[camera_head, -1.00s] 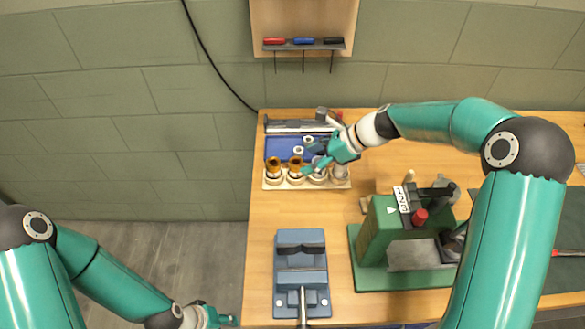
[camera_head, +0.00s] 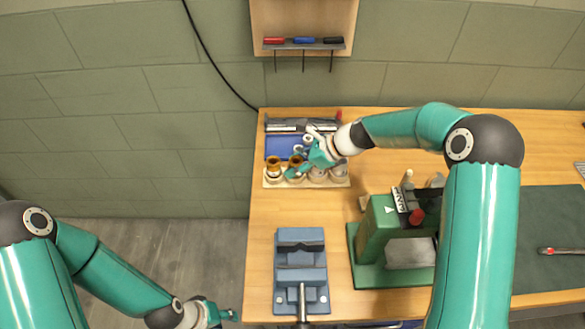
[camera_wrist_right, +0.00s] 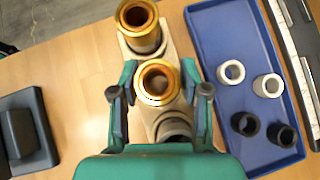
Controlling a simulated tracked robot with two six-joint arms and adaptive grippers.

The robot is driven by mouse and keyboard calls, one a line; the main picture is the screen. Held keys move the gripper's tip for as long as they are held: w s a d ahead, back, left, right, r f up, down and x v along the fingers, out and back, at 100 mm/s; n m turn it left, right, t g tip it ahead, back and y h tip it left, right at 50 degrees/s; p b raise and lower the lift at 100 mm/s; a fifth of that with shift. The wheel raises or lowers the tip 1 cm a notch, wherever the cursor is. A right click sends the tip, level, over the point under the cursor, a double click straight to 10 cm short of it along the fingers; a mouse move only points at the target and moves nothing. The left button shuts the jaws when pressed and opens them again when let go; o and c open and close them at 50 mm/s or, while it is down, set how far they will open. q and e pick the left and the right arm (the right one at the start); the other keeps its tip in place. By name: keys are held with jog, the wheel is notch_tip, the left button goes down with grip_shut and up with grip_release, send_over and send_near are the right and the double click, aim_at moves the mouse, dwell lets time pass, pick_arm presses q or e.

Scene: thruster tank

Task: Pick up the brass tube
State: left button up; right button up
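Two brass tubes stand upright in a pale wooden rack (camera_head: 266,183). The left one (camera_head: 273,163) is clear of the gripper. It shows at the top of the right wrist view (camera_wrist_right: 137,18). The second brass tube (camera_wrist_right: 158,80) lies between the fingers of my right gripper (camera_wrist_right: 159,88), with a visible gap on each side. In the head view my right gripper (camera_head: 302,170) is over the rack beside this tube (camera_head: 296,161), partly hiding it. My left gripper (camera_head: 220,314) is beside the bench's left edge, away from the tubes; its fingers are too small to read.
A grey socket shows behind the second tube in the wrist view (camera_wrist_right: 175,128). A blue tray (camera_wrist_right: 225,60) with white and black rings lies close beside the rack. A blue vise (camera_head: 301,270) and a green press (camera_head: 385,235) stand nearer. Bare bench lies between rack and vise.

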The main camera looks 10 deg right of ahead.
grip_shut()
jog(key=shift+r, duration=0.15)
